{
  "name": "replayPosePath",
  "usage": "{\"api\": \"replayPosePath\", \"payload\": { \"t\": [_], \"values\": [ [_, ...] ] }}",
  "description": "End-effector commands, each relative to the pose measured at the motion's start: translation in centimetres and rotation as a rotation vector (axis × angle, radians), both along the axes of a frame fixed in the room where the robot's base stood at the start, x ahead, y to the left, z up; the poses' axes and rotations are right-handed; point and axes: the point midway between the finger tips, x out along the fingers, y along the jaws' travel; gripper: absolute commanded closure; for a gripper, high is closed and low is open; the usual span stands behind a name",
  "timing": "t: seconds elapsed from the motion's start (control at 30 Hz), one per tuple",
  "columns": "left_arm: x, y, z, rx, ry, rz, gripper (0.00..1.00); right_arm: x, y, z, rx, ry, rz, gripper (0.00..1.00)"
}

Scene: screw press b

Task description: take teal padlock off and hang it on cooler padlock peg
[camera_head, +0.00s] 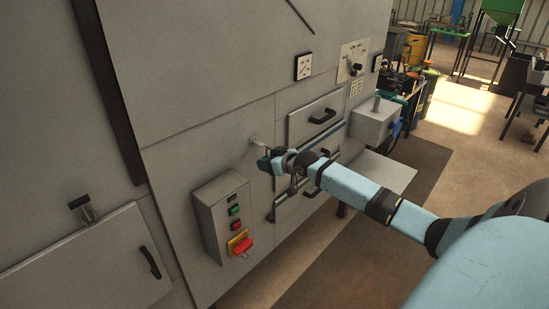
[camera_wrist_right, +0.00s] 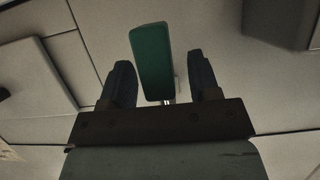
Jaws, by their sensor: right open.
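The teal padlock shows in the right wrist view as a dark green block (camera_wrist_right: 152,60) with a bit of bright metal at its lower end. It stands between the two dark fingers of my right gripper (camera_wrist_right: 159,62), with a gap on each side, closer to the left finger. The fingers are open. In the head view my right gripper (camera_head: 265,163) is up against the grey machine front, just below a short pale peg (camera_head: 256,142). The padlock cannot be made out there. What it hangs on is hidden. My left gripper is in neither view.
A grey box (camera_head: 371,124) projects further right.

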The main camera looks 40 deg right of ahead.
Motion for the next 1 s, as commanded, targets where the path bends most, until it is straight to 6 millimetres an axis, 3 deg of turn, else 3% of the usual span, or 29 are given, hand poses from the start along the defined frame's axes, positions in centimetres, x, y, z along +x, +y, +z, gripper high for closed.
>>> {"api": "replayPosePath", "payload": {
  "t": [0.17,0.6,0.8,1.0],
  "values": [
    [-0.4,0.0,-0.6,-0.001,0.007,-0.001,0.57,-1.7,-0.2,0.5,-0.003,0.001,0.0,0.44],
    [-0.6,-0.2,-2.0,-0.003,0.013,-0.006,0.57,-9.6,-0.8,3.7,-0.003,0.002,0.001,0.44],
    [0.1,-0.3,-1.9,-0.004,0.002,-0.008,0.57,-11.8,-1.0,4.8,0.0,0.0,0.0,0.44],
    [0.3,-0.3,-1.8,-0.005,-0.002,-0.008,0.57,-12.6,-1.0,5.3,-0.001,-0.001,0.0,0.44]
  ]
}}
